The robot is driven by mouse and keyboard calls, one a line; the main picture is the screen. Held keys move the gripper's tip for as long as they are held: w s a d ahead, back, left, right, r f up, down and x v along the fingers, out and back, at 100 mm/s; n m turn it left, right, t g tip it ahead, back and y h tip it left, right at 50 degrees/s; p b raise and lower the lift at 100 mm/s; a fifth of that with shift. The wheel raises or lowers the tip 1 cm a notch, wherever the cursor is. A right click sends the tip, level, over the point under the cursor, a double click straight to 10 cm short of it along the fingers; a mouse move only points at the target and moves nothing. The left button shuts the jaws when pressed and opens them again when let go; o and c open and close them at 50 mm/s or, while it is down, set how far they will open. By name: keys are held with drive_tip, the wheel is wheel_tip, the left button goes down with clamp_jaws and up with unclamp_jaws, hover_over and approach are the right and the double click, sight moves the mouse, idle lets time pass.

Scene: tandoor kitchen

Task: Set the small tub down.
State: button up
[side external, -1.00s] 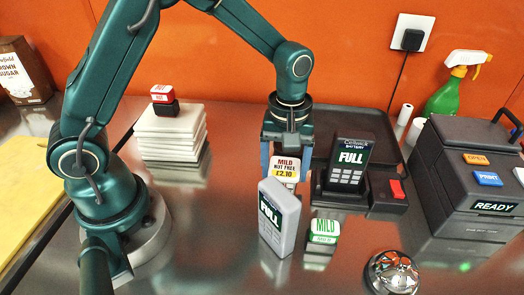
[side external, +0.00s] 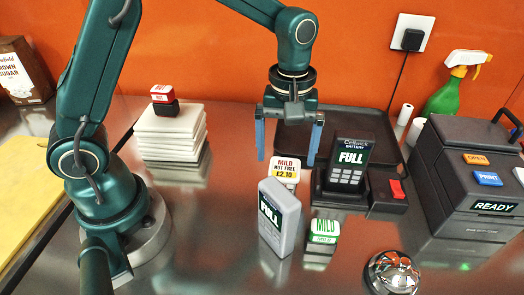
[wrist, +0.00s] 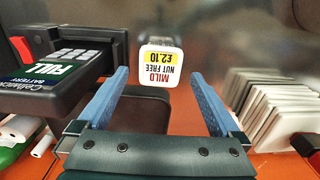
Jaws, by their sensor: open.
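In the wrist view the tub (wrist: 160,66) shows beyond and between the spread fingertips of my gripper (wrist: 160,80), touching neither finger. The tub's lower part is partly hidden by the handset in the side view.
The grey handset (side external: 280,216) stands in front of the tub, with a green-and-white MILD block (side external: 324,231) beside it. A dark charger (side external: 386,199) holds another FULL unit (side external: 350,160) to the right. A dark tray (side external: 378,123) lies behind; stacked white slabs (side external: 170,136) stand left.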

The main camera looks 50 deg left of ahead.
sight(285, 168)
wheel_tip(285, 168, up, 7)
drive_tip(key=s+a+m+t, duration=0.2)
drive_tip(key=s+m, duration=0.2)
drive_tip(key=s, duration=0.2)
drive_tip(key=s+a+r+m+t, duration=0.1)
drive_tip(key=s+a+m+t, duration=0.1)
drive_tip(key=s+m, duration=0.3)
drive_tip(key=shift+s+r+t, duration=0.3)
drive_tip(key=shift+s+t, duration=0.5)
drive_tip(key=shift+s, duration=0.4)
